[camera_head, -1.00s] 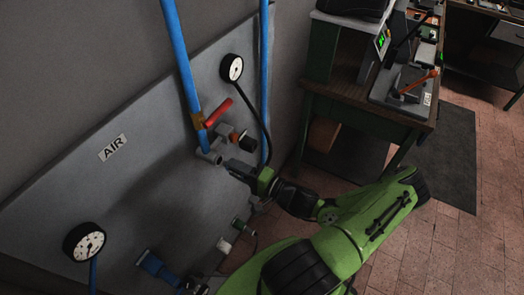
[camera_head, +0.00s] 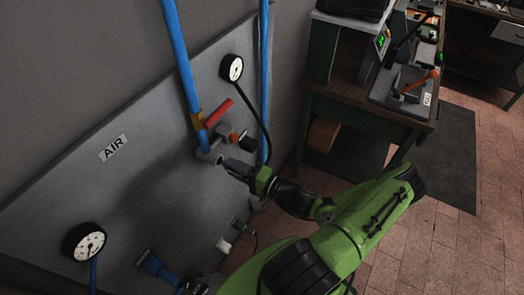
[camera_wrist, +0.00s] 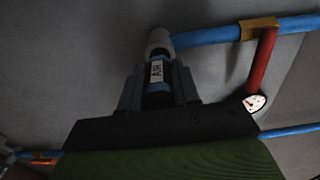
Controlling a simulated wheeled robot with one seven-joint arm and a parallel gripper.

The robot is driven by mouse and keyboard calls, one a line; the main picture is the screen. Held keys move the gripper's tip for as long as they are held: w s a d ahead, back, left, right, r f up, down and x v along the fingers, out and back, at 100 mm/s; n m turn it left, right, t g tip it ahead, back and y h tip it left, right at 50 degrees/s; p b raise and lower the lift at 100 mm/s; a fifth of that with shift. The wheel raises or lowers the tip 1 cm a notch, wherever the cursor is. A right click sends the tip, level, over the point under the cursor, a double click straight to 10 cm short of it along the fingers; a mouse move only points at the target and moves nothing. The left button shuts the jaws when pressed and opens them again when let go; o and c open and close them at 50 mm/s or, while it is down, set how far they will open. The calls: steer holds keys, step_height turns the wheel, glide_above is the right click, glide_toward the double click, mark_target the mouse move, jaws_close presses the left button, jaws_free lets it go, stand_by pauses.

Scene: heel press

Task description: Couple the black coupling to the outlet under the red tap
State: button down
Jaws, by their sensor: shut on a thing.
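The red tap (camera_head: 218,112) is on the blue pipe at the wall panel, and it also shows in the wrist view (camera_wrist: 262,62). Under it is the grey outlet (camera_head: 211,156), whose round end (camera_wrist: 159,40) shows in the wrist view. My gripper (camera_head: 232,168) is just right of the outlet. In the wrist view its jaws (camera_wrist: 158,92) are shut on the coupling (camera_wrist: 157,88), a dark body with a blue band and a white AIR label. The coupling points at the outlet and lines up with it. I cannot tell whether they touch. The jaws hide its sides.
An orange and black fitting (camera_head: 239,138) sits close above my gripper. A gauge (camera_head: 232,68) with a black hose and a second blue pipe (camera_head: 264,90) are nearby. Blue (camera_head: 155,266) and green (camera_head: 238,224) fittings are lower down. A workbench (camera_head: 370,115) stands at right.

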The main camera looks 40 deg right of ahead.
steer(key=shift+x, duration=1.2)
steer(key=c, duration=0.7)
jaws_free()
steer(key=shift+c, duration=0.2)
steer(key=b+v, duration=0.1)
steer(key=v, duration=1.4)
steer(key=shift+s, duration=0.4)
